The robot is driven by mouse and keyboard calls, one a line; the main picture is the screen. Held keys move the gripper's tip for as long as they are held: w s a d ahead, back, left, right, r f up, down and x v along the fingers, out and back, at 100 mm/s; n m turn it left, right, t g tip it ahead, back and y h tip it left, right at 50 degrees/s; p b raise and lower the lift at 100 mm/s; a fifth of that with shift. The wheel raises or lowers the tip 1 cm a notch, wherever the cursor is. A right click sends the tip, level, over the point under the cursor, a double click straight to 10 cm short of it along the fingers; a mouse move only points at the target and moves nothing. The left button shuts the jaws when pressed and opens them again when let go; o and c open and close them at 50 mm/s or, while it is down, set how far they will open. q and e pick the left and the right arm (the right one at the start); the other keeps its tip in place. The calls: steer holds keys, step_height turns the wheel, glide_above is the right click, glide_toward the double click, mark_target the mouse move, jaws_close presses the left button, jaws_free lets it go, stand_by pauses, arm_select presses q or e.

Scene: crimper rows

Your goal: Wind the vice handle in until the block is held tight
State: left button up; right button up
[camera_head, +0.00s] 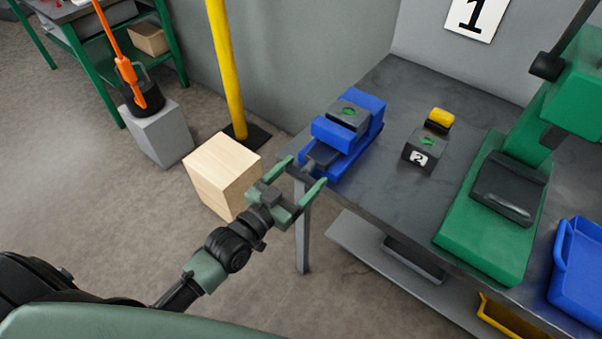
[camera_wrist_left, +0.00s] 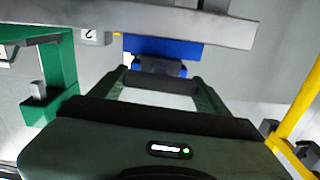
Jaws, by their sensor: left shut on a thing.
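The blue vice (camera_head: 333,132) sits at the left front corner of the grey bench. A dark grey block (camera_head: 352,111) with a green spot on top lies between its jaws; I cannot tell whether both jaws touch it. The vice's dark screw and handle stick out over the bench edge towards me. My left gripper (camera_head: 307,171) is shut on the vice handle, its green fingers on either side, hiding most of it. In the left wrist view the blue vice (camera_wrist_left: 165,47) is straight ahead between the fingertips (camera_wrist_left: 160,74). My right gripper is out of view.
A dark block marked 2 (camera_head: 421,154) with a yellow part behind it stands right of the vice. A green press (camera_head: 490,222) and blue bin (camera_head: 580,262) are further right. A wooden crate (camera_head: 222,170) and yellow post (camera_head: 227,70) stand left of the bench.

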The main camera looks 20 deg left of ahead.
arm_select(q)
steer(key=m+p, duration=0.1)
steer(key=m, duration=0.1)
steer(key=shift+d+r+m, duration=0.1)
steer(key=shift+m, duration=0.3)
steer(key=m+p, duration=0.1)
steer(key=m, duration=0.1)
steer(key=shift+m, duration=0.4)
steer(key=m, duration=0.2)
steer(key=shift+m+p, duration=0.3)
steer(key=shift+p, duration=0.1)
steer(key=m, duration=0.3)
steer(key=shift+d+f+m, duration=0.1)
steer(key=shift+f+m, duration=0.1)
steer(key=shift+m, duration=0.1)
steer(key=m, duration=0.2)
steer(key=shift+f+m, duration=0.1)
steer(key=shift+m, duration=0.3)
steer(key=m+b, duration=0.1)
steer(key=m, duration=0.2)
steer(key=shift+s+f+m, duration=0.1)
steer(key=shift+m, duration=0.2)
steer(key=m+b, duration=0.1)
steer(key=m, duration=0.3)
steer(key=shift+f, duration=0.1)
steer(key=shift+m+b, duration=0.55)
steer(key=shift+m, duration=1.05)
